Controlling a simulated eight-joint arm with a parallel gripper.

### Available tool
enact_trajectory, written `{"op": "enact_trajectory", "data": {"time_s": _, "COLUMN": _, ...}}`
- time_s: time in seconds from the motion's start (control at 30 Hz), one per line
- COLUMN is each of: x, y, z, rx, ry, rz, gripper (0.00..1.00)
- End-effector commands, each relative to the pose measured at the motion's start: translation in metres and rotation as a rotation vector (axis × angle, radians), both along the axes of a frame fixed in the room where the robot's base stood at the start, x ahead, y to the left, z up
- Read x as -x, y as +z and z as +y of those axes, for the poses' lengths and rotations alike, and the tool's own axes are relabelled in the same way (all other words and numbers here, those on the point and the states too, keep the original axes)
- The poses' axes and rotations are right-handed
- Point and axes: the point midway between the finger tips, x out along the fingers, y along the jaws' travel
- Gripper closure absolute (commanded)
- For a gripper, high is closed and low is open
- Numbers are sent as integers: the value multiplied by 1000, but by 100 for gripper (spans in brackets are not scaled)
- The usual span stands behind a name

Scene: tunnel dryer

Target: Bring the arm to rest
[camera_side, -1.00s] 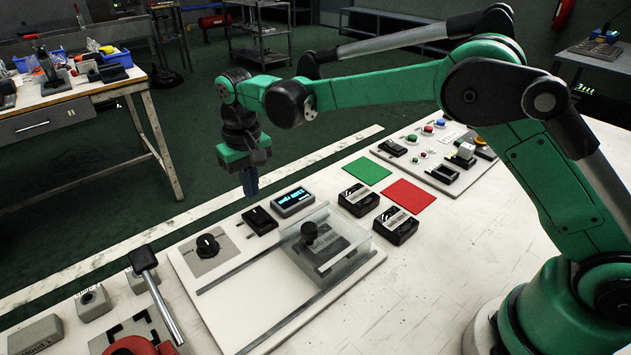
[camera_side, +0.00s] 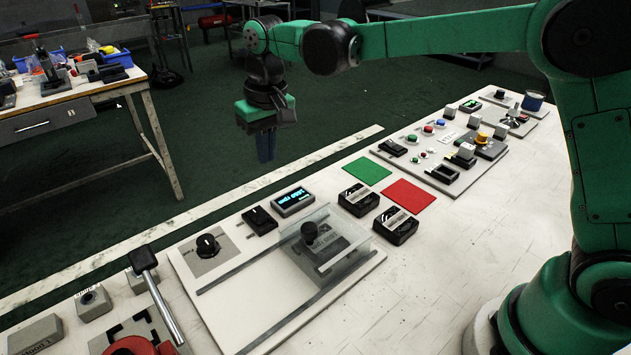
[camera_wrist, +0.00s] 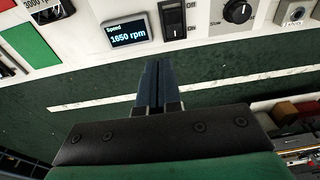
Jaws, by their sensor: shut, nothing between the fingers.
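My gripper (camera_side: 266,147) hangs in the air, fingers pointing down, past the far edge of the white work table (camera_side: 430,290). Its fingers are shut and hold nothing. In the wrist view the closed fingers (camera_wrist: 160,85) show over the green floor. The panel in front of the gripper carries a lit display (camera_side: 293,201), which reads "Speed 1650 rpm" in the wrist view. A black rocker switch (camera_side: 259,220) and a round black knob (camera_side: 207,245) sit to its left. A clear cover with a black knob (camera_side: 309,231) sits over a grey block on the panel.
A green mat (camera_side: 367,171) and a red mat (camera_side: 408,195) lie flat, with two black boxes (camera_side: 358,200) nearby. Panels with buttons lie at the back right. A lever (camera_side: 145,262) rises at front left. A cluttered workbench (camera_side: 60,95) stands left. The air around the gripper is clear.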

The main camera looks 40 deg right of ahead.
Motion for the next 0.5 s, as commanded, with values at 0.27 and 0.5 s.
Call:
{"op": "enact_trajectory", "data": {"time_s": 0.27, "x": 62, "y": 35, "z": -45, "rx": -16, "ry": -5, "rz": -205, "gripper": 100}}
{"op": "enact_trajectory", "data": {"time_s": 0.5, "x": 119, "y": 28, "z": -74, "rx": -2, "ry": -7, "rz": -380, "gripper": 100}}
